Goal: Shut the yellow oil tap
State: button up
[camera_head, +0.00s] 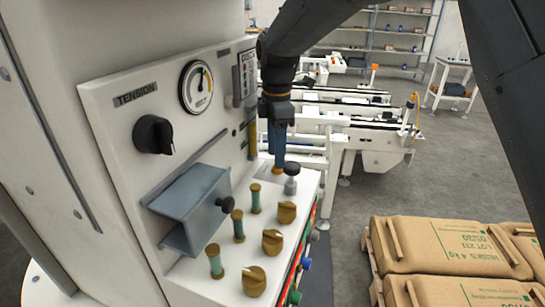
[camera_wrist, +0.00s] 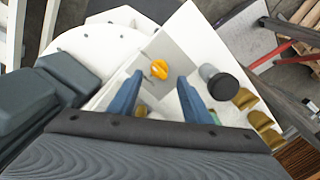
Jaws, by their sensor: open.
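The yellow oil tap (camera_wrist: 158,69) shows in the wrist view as a small yellow-orange handle on a grey plate. It lies between and a little beyond my two blue fingers. My gripper (camera_wrist: 159,78) is open, with a wide gap and nothing between the fingers. In the head view my gripper (camera_head: 278,153) points down over the far end of the white ledge. A bit of the yellow tap (camera_head: 277,170) shows just below the fingertips; most of it is hidden there. I cannot tell if the fingers touch it or which way its handle stands.
A grey knob with a black cap (camera_head: 291,180) stands close beside the tap. Brass knobs (camera_head: 272,240) and green sight glasses (camera_head: 238,226) line the ledge (camera_head: 190,283) nearer. A grey box (camera_head: 190,205) juts from the panel (camera_head: 110,125). Brown sacks (camera_head: 450,255) lie at lower right.

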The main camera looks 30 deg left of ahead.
jog(key=shift+w+d+f, duration=0.15)
jog(key=shift+d+f, duration=0.05)
jog(key=shift+f, duration=0.35)
jog(key=shift+w+d+f, duration=0.1)
jog(key=shift+d+f, duration=0.05)
jog(key=shift+f, duration=0.35)
jog(key=shift+s+a+f+p, duration=0.15)
jog(key=shift+f+p, duration=0.15)
jog(key=shift+f, duration=0.25)
jog(key=c, duration=1)
